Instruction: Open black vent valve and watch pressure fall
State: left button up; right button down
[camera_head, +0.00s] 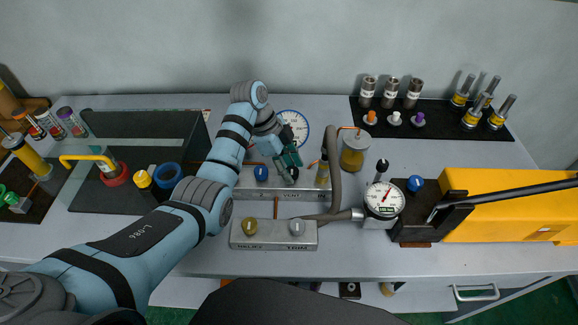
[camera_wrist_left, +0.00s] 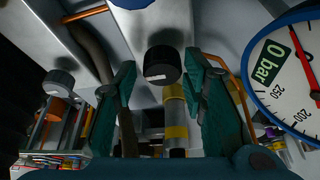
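In the head view the gripper mostly hides that part of the block. A blue-rimmed gauge (camera_head: 294,128) stands behind; in the wrist view the gauge (camera_wrist_left: 290,75) has a green label reading "0 bar" and a red needle. My right gripper is not in view.
A blue knob (camera_head: 261,173) is beside the gripper. A front block (camera_head: 274,235) has yellow and grey knobs. A second gauge (camera_head: 384,199) and a yellow pump (camera_head: 510,205) are farther right.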

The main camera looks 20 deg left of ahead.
pick_arm(q)
jog(key=c, duration=0.7)
jog(key=shift+r+n+p, duration=0.1)
jog(key=shift+n+p, duration=0.3)
jog(key=shift+p, duration=0.45)
jog(key=n+t+p, duration=0.1)
jog(key=n+p, duration=0.2)
jog(key=p, duration=0.2)
jog(key=shift+s+n+y, duration=0.15)
jog(key=shift+n+y, duration=0.15)
jog(key=shift+n+t+p, duration=0.4)
jog(key=shift+p, duration=0.1)
jog(key=shift+n+t, duration=0.3)
jog(key=shift+n, duration=0.7)
jog(key=shift+d+f+n+t+y, duration=0.1)
jog(key=shift+f+n+t+y, duration=0.2)
jog(key=shift+n, duration=0.5)
jog(key=n+y, duration=0.1)
jog(key=n, duration=0.2)
jog(key=n+t+y, duration=0.1)
jog(key=n, duration=0.2)
jog(key=shift+d+r+n, duration=0.15)
jog(key=shift+n, duration=0.15)
jog(key=shift+s+y, duration=0.1)
jog(key=shift+y, duration=0.2)
